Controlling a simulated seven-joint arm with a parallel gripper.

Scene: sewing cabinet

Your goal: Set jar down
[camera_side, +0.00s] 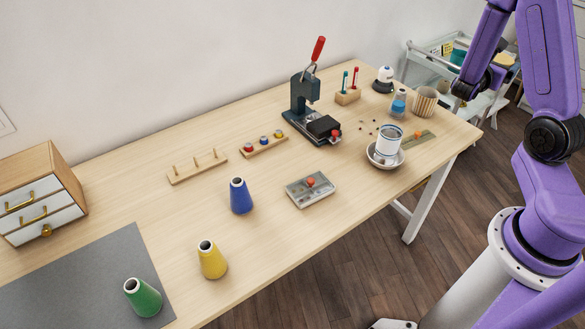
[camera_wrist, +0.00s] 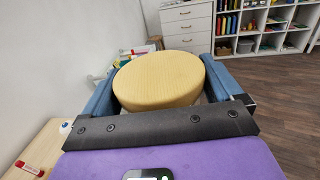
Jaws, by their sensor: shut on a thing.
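A round jar lid (camera_wrist: 160,78), pale yellow and wood-like, fills the middle of the wrist view. My gripper (camera_wrist: 163,88) is shut on this jar, with one blue-grey finger on each side. The jar's body below the lid is mostly hidden. In the wrist view a strip of the table (camera_wrist: 25,150) shows at the lower left, beside the gripper.
The table (camera_side: 285,235) holds a red-handled press (camera_side: 305,105), a white container in a dish (camera_side: 389,140), a blue-and-white bottle (camera_side: 398,103) and a striped cup (camera_side: 424,100) near its right end. A trolley (camera_side: 425,55) stands behind. The front middle edge is clear.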

